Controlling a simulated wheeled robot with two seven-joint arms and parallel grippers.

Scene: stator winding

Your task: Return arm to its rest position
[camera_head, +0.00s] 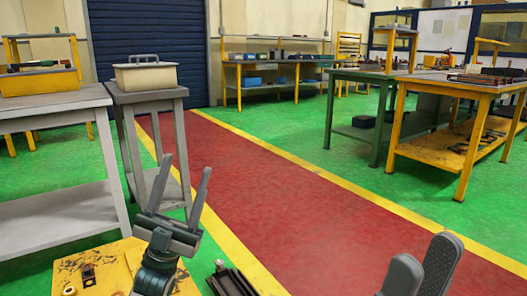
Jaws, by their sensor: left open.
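My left gripper (185,164) comes up from the bottom left. Its two grey fingers point upward and stand well apart, with nothing between them. It is over the edge of a yellow worktop (125,255) in front of me. My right gripper (426,250) shows only as two rounded grey fingertips at the bottom right edge. They are close together and the rest is cut off, so I cannot tell whether it is open or shut. No object shows at its tips.
Small parts (88,275) lie on the yellow worktop, and a dark ribbed part (230,282) is right of my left gripper. A grey table (150,97) carries a beige box (145,75). Green and yellow benches stand at right. The red walkway (300,190) is clear.

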